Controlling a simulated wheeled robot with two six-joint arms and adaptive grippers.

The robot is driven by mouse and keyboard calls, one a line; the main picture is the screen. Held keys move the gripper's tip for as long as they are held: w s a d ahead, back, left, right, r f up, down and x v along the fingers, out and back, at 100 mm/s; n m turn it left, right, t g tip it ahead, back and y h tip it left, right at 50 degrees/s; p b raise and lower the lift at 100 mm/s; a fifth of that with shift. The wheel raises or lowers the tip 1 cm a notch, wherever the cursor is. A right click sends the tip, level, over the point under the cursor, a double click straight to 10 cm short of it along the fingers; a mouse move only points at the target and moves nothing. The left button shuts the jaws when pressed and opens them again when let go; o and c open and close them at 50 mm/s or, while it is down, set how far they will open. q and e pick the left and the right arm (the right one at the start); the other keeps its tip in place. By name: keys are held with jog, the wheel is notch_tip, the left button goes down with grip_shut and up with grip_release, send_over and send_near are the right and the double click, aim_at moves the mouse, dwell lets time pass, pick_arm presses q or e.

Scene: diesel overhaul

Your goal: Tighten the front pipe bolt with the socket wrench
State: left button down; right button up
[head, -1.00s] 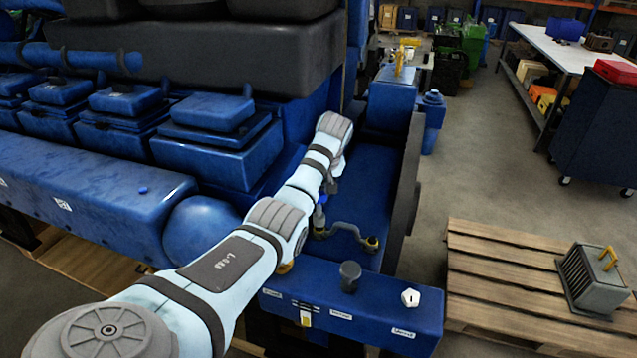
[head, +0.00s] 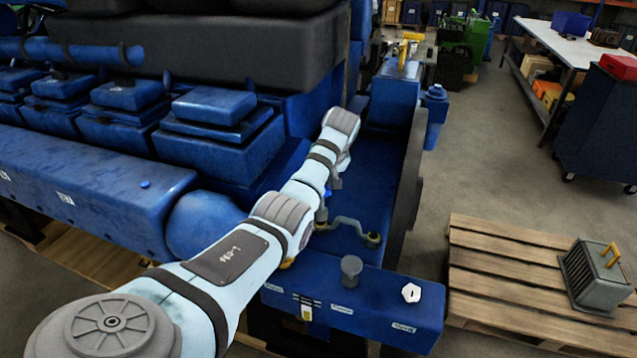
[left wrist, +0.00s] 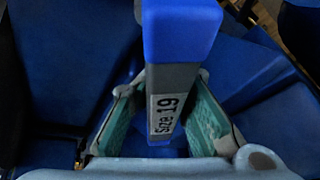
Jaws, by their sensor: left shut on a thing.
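In the head view the gripper (head: 334,184) points down beside the engine, partly hidden by my arm. The wrench's lower end is there, close to the left end of a curved grey pipe (head: 350,224). I cannot tell whether the socket sits on the front bolt. The pipe's right end has a yellowish fitting (head: 373,238). My right gripper is not in view.
The blue engine (head: 90,200) stands at left, with a dark upright plate (head: 405,190) right of the pipe. A wooden pallet (head: 490,260) lies at right.

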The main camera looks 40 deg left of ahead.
pick_arm(q)
jog(key=shift+f, duration=0.9)
jog(key=shift+m, duration=0.6)
jog(key=m, duration=0.1)
jog(key=m+t, duration=0.1)
jog(key=m, duration=0.1)
jog(key=shift+d+t+h, duration=0.15)
jog(key=shift+t+h, duration=0.15)
jog(key=m+h, duration=0.1)
jog(key=m, duration=0.2)
jog(key=shift+w+d+t, duration=0.15)
jog(key=shift+t, duration=0.25)
jog(key=shift+f+n, duration=0.1)
jog(key=shift+n, duration=0.2)
jog(key=c, duration=2.2)
grip_release()
jog(key=shift+d, duration=0.1)
grip_shut()
